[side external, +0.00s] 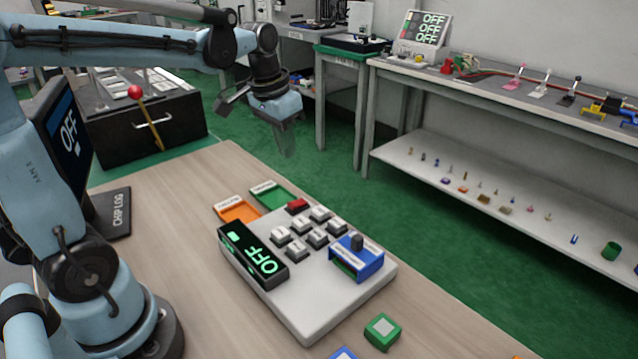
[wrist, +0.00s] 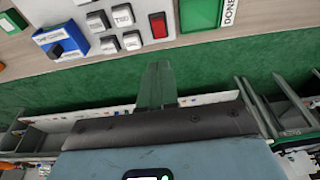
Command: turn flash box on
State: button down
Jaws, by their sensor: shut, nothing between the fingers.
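No readable label names the flash box. In the wrist view the blue block (wrist: 62,42) is at upper left and the red key (wrist: 158,25) at top centre. My gripper (side external: 288,150) is shut and empty, in the air beyond the box and touching nothing; its fingers also show in the wrist view (wrist: 157,72).
Orange (side external: 239,211) and green (side external: 270,194) trays lie behind the box. A green block (side external: 382,331) sits in front. A screen (side external: 69,133) reading OFF stands at left, near a red-knobbed lever (side external: 148,115). A shelf bench (side external: 480,88) stands at back right.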

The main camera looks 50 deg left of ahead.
send_over(294, 203)
jog(key=x, duration=0.3)
jog(key=s+x, duration=0.1)
jog(key=x, duration=0.2)
jog(key=s+x, duration=0.1)
jog(key=x, duration=0.2)
jog(key=shift+f, duration=0.5)
jog(key=shift+s+f, duration=0.2)
jog(key=shift+f, duration=0.55)
jog(key=shift+s+f+t, duration=0.25)
jog(key=shift+f+t, duration=0.2)
jog(key=shift+t, duration=0.15)
jog(key=shift+w, duration=0.15)
jog(key=shift+w+r, duration=0.25)
jog(key=shift+w, duration=0.4)
